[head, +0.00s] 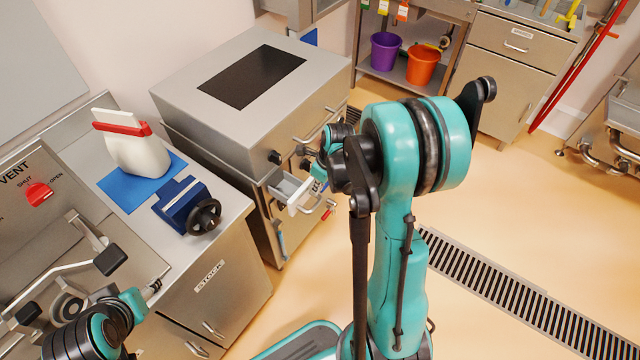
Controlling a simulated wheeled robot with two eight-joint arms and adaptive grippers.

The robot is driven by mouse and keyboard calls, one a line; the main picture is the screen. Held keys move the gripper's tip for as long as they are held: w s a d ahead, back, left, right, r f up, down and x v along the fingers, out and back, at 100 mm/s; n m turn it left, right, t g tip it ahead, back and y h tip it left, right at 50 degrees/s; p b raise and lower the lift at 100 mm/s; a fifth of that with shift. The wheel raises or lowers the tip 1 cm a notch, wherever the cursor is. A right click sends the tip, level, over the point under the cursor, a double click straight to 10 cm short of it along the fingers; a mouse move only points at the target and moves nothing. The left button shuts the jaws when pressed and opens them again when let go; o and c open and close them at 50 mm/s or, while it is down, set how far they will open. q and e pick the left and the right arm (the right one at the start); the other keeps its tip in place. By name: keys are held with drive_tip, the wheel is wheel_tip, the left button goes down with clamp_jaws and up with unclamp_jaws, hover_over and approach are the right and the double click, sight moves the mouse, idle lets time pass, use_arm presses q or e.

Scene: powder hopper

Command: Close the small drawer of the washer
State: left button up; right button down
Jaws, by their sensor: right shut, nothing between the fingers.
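The washer (180,100) is a steel cabinet with a black panel on top. Its small drawer (289,188) is pulled out of the front, with a pale front face and an open tray. My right gripper (319,176) is shut and empty, close to the drawer's front at its right side. My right arm hides part of the washer front, and I cannot tell whether the fingers touch the drawer. My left gripper (152,288) is at the lower left beside the stock cabinet, small and partly hidden, its jaws unclear.
A white jug with a red band (138,150) stands on a blue mat (117,188), beside a blue vise-like device (180,204) on the counter. Purple (384,52) and orange (421,66) buckets sit on a shelf behind. Floor around the drain grate (520,295) is clear.

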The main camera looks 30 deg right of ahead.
sight(291, 190)
drive_tip(key=shift+f, duration=0.25)
drive_tip(key=w, duration=0.1)
drive_tip(key=w+a, duration=0.1)
drive_tip(key=w, duration=0.1)
drive_tip(key=w+a, duration=0.1)
drive_tip(key=shift+w, duration=0.35)
drive_tip(key=shift+r, duration=0.15)
